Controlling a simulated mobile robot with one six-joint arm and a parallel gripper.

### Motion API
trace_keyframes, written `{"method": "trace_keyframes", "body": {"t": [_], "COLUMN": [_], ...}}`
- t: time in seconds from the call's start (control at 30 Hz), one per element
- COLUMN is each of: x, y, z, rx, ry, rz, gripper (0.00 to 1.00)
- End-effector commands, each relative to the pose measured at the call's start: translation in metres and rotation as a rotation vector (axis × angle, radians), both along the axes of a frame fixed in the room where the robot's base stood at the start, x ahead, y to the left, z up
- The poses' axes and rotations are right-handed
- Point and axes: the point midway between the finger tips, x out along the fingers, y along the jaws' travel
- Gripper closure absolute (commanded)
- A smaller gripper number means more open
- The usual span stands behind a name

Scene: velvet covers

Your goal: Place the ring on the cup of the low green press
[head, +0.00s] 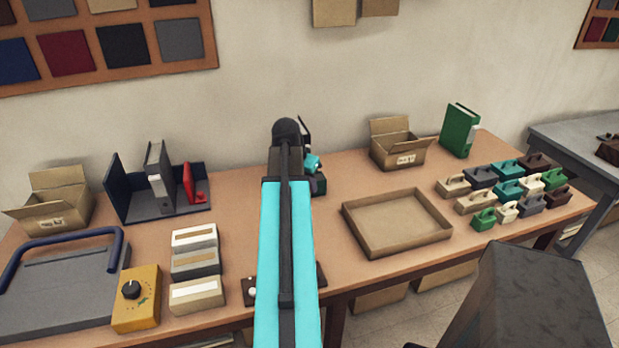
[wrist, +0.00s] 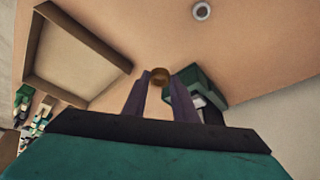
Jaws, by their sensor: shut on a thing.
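A small brown ring (wrist: 160,75) sits between the fingertips of my gripper (wrist: 160,84) in the wrist view. The jaws are shut on it. A dark green block with a grey part, which looks like the low green press (wrist: 208,82), stands just to the right of the fingertips there, partly hidden by the right finger. I cannot make out its cup or tell the height gap between ring and press. In the head view my arm hides most of this spot; a dark green piece of the press (head: 320,185) shows beside my gripper (head: 303,172).
A shallow empty tray (head: 397,223) lies right of my arm. Several small handled pieces in mixed colours (head: 508,188) stand farther right. An open carton (head: 398,148) and a green binder (head: 460,130) are near the wall. Pale boxes (head: 195,250) and a yellow box (head: 137,299) stand left.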

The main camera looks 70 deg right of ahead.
Motion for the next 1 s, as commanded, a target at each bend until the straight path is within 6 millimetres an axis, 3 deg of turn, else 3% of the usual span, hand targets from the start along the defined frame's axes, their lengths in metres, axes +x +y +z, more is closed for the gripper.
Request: {"method": "trace_keyframes", "body": {"t": [0.47,1.0], "x": [0.002,0.015], "y": [-0.007,-0.065], "z": [0.000,-0.004], "rx": [0.000,0.000], "ry": [0.000,0.001], "rz": [0.001,0.002], "gripper": [0.95,0.95]}}
